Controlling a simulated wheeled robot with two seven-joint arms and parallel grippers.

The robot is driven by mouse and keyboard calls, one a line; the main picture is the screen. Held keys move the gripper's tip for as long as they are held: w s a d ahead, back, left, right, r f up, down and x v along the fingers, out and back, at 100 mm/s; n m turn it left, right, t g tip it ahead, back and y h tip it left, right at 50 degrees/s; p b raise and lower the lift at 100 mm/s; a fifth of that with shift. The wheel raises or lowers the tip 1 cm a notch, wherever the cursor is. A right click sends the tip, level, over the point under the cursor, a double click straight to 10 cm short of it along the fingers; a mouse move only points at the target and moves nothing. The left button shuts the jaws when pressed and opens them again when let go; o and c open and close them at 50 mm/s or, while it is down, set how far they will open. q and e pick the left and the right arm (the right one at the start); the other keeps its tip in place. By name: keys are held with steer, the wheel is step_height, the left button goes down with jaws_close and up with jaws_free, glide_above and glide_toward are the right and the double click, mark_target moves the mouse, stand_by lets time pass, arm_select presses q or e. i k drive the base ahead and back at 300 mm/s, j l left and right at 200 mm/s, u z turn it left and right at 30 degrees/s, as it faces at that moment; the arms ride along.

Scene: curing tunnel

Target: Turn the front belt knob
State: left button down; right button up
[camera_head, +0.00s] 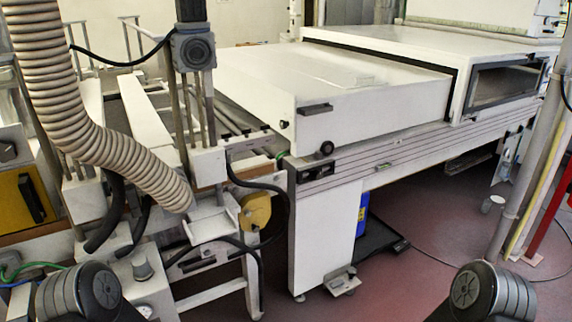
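A round black knob (326,147) sits low on the front side of the white tunnel (375,108), near its left corner; I cannot tell if it is the front belt knob. A black control panel (315,171) with small round controls, too small to read, is on the frame just below it. A smaller dark knob (284,124) is on the tunnel's left end face. Neither of my grippers is in view. Only dark, rounded links of my arms show at the bottom left and bottom right, well apart from the knobs.
A ribbed beige hose (75,110) and a dark post with a grey clamp (193,48) stand at left. Black cables hang near the frame's left end. A blue container (362,213) is under the tunnel. Reddish floor (400,275) is open in front.

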mark_target(317, 174)
steer(key=i+l+u, duration=0.3)
steer(key=i+l, duration=0.75)
